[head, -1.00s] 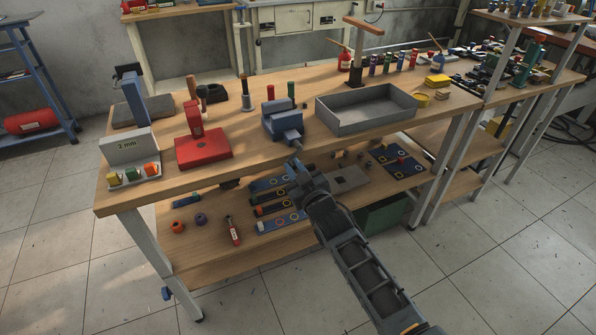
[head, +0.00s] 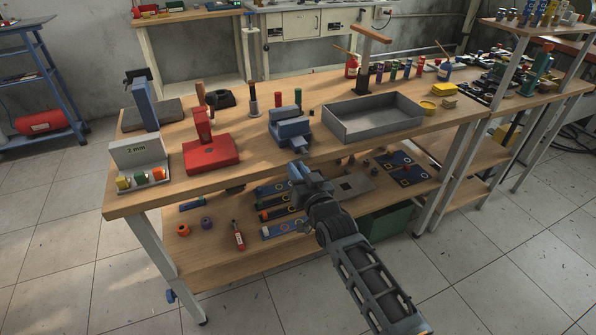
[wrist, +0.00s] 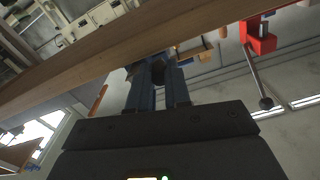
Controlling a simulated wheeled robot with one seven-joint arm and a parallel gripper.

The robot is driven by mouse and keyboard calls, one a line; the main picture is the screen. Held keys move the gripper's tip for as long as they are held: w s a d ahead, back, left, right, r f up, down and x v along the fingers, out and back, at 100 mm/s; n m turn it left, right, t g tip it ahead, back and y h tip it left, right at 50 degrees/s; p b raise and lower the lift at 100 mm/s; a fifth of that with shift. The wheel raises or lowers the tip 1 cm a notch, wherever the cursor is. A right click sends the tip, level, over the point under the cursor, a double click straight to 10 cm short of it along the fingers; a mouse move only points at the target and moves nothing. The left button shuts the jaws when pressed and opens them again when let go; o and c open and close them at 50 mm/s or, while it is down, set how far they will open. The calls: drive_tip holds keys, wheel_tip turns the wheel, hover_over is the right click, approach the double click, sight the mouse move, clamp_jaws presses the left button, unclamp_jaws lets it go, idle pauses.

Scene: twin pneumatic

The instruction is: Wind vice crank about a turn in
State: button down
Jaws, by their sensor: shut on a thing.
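The blue-grey vice (head: 290,127) stands at the front edge of the wooden bench (head: 340,155). My gripper (head: 297,170) is in front of it, just below the bench edge, shut on the vice crank. The crank is mostly hidden by my gripper, and its exact angle cannot be told. In the wrist view my blue gripper fingers (wrist: 158,82) point up toward the bench edge (wrist: 120,38), close together around a dark part that is hard to make out.
A grey tray (head: 372,121) is right of the vice. A red-based tool (head: 211,155) and a grey block marked 2 mm (head: 140,152) are to the left. The lower shelf (head: 215,262) under the bench holds several parts near my arm. Floor in front is clear.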

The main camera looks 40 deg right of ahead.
drive_tip(key=shift+f, duration=0.1)
drive_tip(key=c, duration=1.1)
unclamp_jaws()
drive_tip(key=shift+p+v, duration=2.25)
drive_tip(key=shift+v, duration=1.65)
